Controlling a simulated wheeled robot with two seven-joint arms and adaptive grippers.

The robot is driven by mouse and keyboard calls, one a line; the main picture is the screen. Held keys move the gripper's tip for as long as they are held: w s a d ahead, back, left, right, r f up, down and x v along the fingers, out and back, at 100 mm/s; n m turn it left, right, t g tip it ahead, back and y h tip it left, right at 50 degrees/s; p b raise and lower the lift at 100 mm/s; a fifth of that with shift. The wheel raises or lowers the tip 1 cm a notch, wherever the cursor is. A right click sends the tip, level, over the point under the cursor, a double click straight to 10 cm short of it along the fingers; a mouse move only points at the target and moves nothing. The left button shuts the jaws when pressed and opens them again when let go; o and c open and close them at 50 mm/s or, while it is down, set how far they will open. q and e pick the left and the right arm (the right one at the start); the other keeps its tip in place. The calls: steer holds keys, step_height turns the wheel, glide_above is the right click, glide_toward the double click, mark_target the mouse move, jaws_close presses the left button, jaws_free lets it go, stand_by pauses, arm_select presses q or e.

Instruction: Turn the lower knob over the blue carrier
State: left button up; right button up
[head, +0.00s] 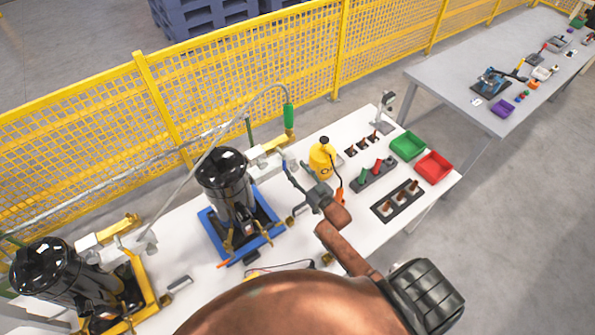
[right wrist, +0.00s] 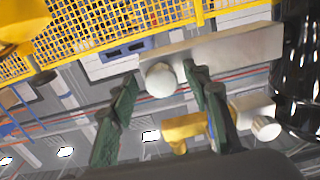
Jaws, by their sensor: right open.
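The blue carrier (head: 263,238) stands on the white table and bears a black compressor (head: 222,172). Beside its top, a yellow bar (head: 268,147) sits above a pale grey bar (head: 262,171). My right gripper (head: 296,170) is open at the right of these bars. In the right wrist view, a round white knob (right wrist: 160,80) on the grey bar (right wrist: 220,57) shows between the two dark green fingers, nearer the left one. Whether they touch it is unclear. A second white knob (right wrist: 266,128) shows by the yellow bar (right wrist: 185,128). My left gripper is out of view.
A yellow bottle (head: 321,160) stands close right of my right gripper. Beyond are a green tray (head: 408,145), a red tray (head: 435,167) and dark racks. A yellow carrier (head: 148,305) with another compressor is at left. A yellow fence runs behind.

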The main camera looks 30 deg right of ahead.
steer(key=s+d, duration=0.1)
steer(key=s, duration=1.1)
